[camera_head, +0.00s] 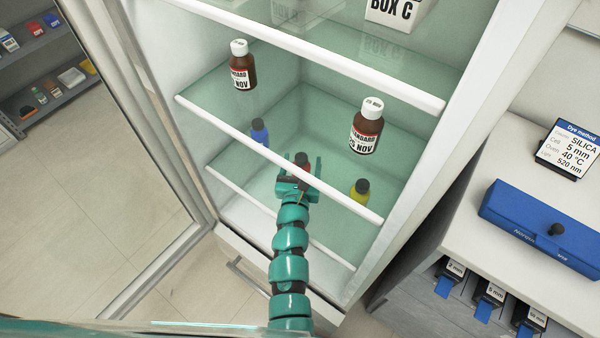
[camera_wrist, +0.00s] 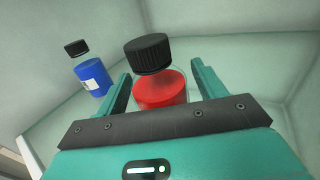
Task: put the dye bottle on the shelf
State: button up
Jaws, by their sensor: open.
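My gripper (camera_head: 299,179) reaches into an open glass-shelved cabinet, low down. In the wrist view its two fingers (camera_wrist: 161,76) are open, one on each side of a small bottle of red dye (camera_wrist: 160,91) with a black ribbed cap. The red bottle (camera_head: 302,161) is upright, partly hidden by the gripper in the head view. I cannot tell whether the fingers touch it. A blue dye bottle (camera_head: 259,132) stands to its left and also shows in the wrist view (camera_wrist: 92,79). A yellow dye bottle (camera_head: 360,190) stands to its right.
On the glass shelf above stand two brown bottles, one left (camera_head: 242,77) and one right (camera_head: 365,132). White shelf edges (camera_head: 290,165) cross close to my arm. A grey rack (camera_head: 50,100) is at left; a blue case (camera_head: 540,228) lies on the right counter.

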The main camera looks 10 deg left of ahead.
jog(key=shift+s, duration=0.3)
jog(key=s, duration=0.3)
jog(key=s+b, duration=0.1)
jog(key=s, duration=0.2)
jog(key=s+d, duration=0.1)
jog(key=s, duration=0.3)
jog(key=shift+s+b, duration=0.1)
jog(key=shift+b, duration=0.25)
jog(key=shift+s+d, duration=0.2)
jog(key=shift+s, duration=0.4)
